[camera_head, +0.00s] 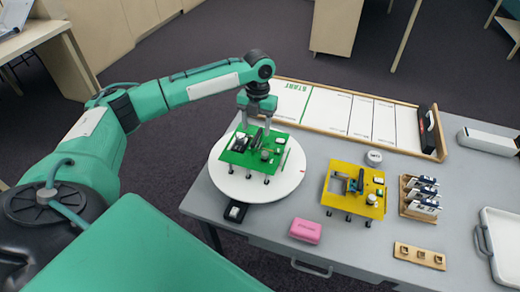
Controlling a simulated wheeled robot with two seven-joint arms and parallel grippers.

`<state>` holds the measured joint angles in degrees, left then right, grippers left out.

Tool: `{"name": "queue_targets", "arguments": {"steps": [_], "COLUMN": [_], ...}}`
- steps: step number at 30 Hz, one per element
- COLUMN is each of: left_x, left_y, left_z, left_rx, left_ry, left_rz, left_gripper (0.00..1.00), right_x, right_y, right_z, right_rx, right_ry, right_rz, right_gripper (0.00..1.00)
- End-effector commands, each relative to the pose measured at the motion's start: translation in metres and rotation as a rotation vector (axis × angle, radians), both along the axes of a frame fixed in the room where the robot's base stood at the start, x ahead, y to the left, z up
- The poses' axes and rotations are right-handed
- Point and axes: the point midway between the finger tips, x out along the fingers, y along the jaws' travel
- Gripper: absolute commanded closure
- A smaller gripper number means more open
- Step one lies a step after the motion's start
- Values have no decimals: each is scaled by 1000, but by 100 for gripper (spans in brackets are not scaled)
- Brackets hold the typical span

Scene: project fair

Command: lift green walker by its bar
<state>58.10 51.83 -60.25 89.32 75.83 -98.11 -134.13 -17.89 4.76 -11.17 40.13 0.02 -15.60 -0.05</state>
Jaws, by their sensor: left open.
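The green walker (242,158) is a flat green board on short legs with small parts on top. It stands on a round white disc (226,178) on the table. My left gripper (256,127) points down over the far part of the green walker, its fingers open around or beside the dark part on top. I cannot tell whether the fingers touch it; the bar is hard to make out under them. My right gripper is not in view.
A yellow walker (340,206) stands right of the disc. A pink case (305,230) lies near the front edge. A wooden rack (415,208), a wooden holder (419,257), a tray (510,225) and a long framed board (350,88) take up the right and back.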

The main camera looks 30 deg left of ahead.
Motion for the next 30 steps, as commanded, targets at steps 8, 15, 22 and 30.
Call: {"name": "queue_targets", "arguments": {"steps": [8,15,22,30], "left_x": [-5,-8,-8,-7], "left_y": [-3,-4,-4,-4], "left_z": [-28,-53,-54,-53], "left_rx": [0,0,0,0], "left_ry": [4,0,0,-2], "left_rz": [0,0,0,0], "left_gripper": [45,45,47,84], "right_x": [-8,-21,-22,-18], "right_y": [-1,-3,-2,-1], "right_z": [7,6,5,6], "right_rx": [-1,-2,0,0], "right_ry": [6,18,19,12], "right_rz": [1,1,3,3], "right_gripper": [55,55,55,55]}}
